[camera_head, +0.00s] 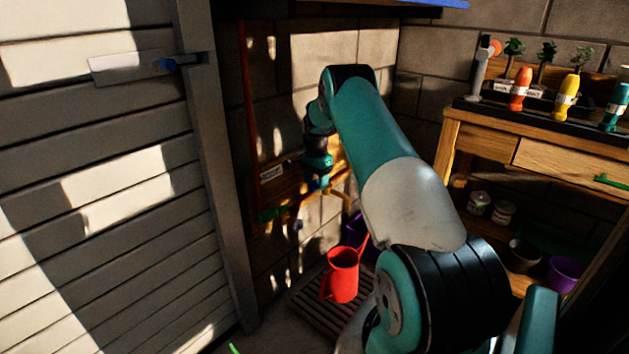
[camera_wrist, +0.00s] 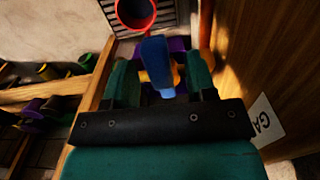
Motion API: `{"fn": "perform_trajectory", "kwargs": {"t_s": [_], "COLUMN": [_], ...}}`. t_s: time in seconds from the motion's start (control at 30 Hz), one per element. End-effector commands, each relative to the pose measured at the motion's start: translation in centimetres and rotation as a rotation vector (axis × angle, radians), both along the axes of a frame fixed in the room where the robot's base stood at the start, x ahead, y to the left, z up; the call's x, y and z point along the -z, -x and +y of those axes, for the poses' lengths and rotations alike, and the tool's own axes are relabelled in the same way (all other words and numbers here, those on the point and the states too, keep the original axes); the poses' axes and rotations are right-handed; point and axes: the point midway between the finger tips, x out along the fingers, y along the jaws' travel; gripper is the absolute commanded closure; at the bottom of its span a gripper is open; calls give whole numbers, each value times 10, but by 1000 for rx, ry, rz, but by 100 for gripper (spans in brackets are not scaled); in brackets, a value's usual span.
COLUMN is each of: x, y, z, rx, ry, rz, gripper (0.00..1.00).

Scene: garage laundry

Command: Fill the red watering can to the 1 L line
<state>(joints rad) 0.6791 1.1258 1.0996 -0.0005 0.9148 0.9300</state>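The red watering can (camera_head: 342,275) stands upright on a slatted grate (camera_head: 310,305) below the wall taps. Its open top also shows at the top of the wrist view (camera_wrist: 135,12). My gripper (camera_wrist: 160,82) is open at the taps, one finger on each side of a blue lever handle (camera_wrist: 156,62), with gaps visible on both sides. A brass tap (camera_head: 338,193) shows just below my gripper in the head view. Whether the can sits under its spout is unclear. Water and the can's 1 L line cannot be seen.
A green tap handle (camera_head: 271,213) is left of my gripper. A purple container (camera_head: 356,231) stands behind the red can. A wooden bench (camera_head: 540,155) with bottles and plants is on the right, a slatted door (camera_head: 90,200) on the left. A labelled board borders the wrist view's right side.

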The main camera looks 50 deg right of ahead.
Motion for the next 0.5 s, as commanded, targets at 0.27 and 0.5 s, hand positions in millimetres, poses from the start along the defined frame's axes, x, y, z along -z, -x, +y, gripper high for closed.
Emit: {"fn": "perform_trajectory", "kwargs": {"t_s": [0.27, 0.5], "x": [-9, -61], "y": [-1, -1], "z": [1, 1], "rx": [-2, -2], "ry": [1, 2], "rz": [-1, -3], "gripper": [49, 49]}}
